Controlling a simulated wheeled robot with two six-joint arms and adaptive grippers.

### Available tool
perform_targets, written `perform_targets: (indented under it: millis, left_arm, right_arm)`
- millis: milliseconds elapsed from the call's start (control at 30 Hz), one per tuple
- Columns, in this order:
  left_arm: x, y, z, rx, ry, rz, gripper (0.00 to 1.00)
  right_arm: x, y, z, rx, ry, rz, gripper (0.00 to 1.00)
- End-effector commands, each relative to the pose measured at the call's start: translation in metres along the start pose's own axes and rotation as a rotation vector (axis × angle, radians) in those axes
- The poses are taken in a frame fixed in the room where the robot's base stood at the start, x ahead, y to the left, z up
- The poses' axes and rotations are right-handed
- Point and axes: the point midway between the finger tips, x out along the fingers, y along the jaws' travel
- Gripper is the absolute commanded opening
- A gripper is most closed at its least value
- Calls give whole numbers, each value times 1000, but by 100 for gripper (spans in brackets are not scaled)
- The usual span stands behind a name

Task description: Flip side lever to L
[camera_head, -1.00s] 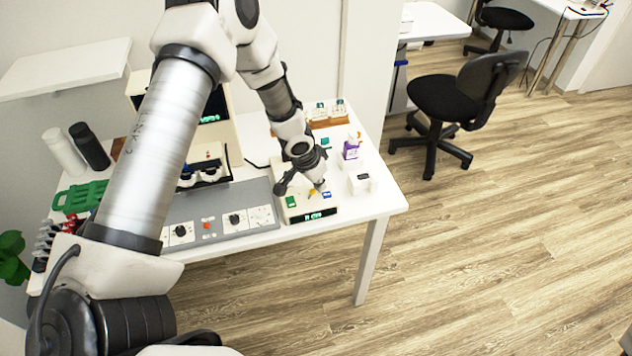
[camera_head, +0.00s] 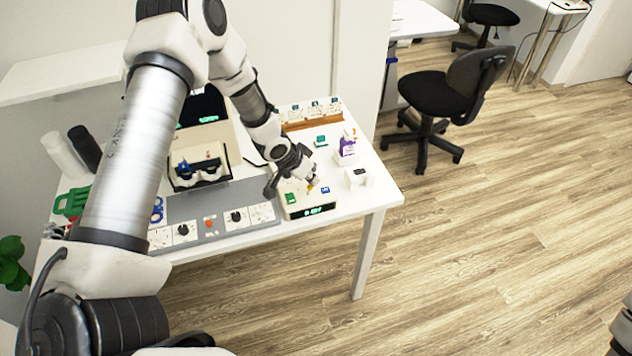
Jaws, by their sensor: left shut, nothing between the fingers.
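My left gripper (camera_head: 313,181) is shut and empty. It points down over the top of a small cream box (camera_head: 292,212) near the right end of the table. The box has a green button (camera_head: 290,198), a blue button (camera_head: 325,189) and a lit display (camera_head: 314,210) on its front edge. A small yellow part (camera_head: 310,189) shows right by my fingertips; I cannot tell whether it is the side lever or whether my fingers touch it. No L mark can be made out. My right gripper is not in view.
A grey panel with dials (camera_head: 210,205) lies left of the box. A purple-labelled bottle (camera_head: 347,147) and a small white block (camera_head: 357,177) stand to its right. A stand with a dark screen (camera_head: 203,106) is behind. The table's right end (camera_head: 385,192) is clear.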

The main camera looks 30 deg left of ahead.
Motion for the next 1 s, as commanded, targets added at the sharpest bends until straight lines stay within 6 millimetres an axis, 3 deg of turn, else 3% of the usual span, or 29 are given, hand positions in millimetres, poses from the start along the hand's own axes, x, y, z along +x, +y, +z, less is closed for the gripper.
perform_targets:
  millis: [33,267,1000]
  left_arm:
    - [6,-2,7,-10,28,15,0]
    - [-1,-5,12,-35,177,84,0]
    - [-19,-3,0,-29,183,86,0]
  right_arm:
    - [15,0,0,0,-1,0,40]
    - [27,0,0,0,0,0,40]
    - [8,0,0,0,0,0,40]
